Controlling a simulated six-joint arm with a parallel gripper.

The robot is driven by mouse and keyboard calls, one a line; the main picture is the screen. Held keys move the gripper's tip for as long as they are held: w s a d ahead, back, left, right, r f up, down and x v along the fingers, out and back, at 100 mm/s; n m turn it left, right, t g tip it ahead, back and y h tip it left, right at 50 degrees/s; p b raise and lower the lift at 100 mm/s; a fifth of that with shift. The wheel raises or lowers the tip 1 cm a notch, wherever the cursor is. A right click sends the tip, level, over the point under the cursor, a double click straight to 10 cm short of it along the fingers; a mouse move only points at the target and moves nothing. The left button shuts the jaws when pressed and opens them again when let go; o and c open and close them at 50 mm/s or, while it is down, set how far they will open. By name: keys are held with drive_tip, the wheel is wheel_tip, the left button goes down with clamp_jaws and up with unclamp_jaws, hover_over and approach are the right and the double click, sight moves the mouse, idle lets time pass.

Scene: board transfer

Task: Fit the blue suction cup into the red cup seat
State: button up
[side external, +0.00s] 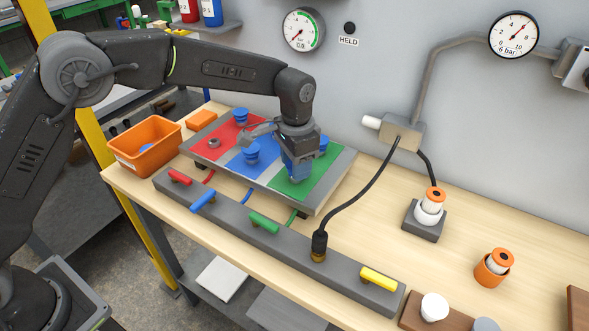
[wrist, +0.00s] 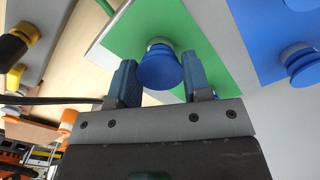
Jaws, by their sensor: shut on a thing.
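My gripper (side external: 299,172) is low over the green panel of the board. In the wrist view my gripper (wrist: 160,82) has its two blue fingers on either side of a blue suction cup (wrist: 160,69) and is shut on it. The fingers hide this cup in the side view, and I cannot tell whether it touches the board. The red panel (side external: 203,154) carries a bare grey ring-shaped seat (side external: 214,143) near its front and a blue cup (side external: 240,115) farther back. Another blue cup (side external: 250,152) stands on the blue panel, and one more (side external: 322,143) on the green panel behind my gripper.
A grey bar (side external: 325,255) with coloured handles and a black hose lies in front of the board. An orange bin (side external: 148,148) stands at the left. White-and-orange parts (side external: 430,207) stand at the right. Bare table lies between them and the board.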

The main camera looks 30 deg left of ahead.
drive_tip(key=shift+r, duration=0.6)
drive_tip(key=shift+r, duration=0.4)
drive_tip(key=shift+r, duration=2.25)
drive_tip(key=a, duration=0.4)
drive_tip(key=w+a, duration=0.1)
drive_tip(key=a, duration=0.6)
drive_tip(key=shift+w+a+r, duration=0.25)
drive_tip(key=shift+a+r, duration=0.05)
drive_tip(key=shift+r, duration=0.05)
drive_tip(key=s+a, duration=0.1)
drive_tip(key=a, duration=1.1)
drive_tip(key=shift+s+a+r, duration=0.2)
drive_tip(key=shift+s+r, duration=0.05)
drive_tip(key=shift+f, duration=0.1)
drive_tip(key=shift+f, duration=2.8)
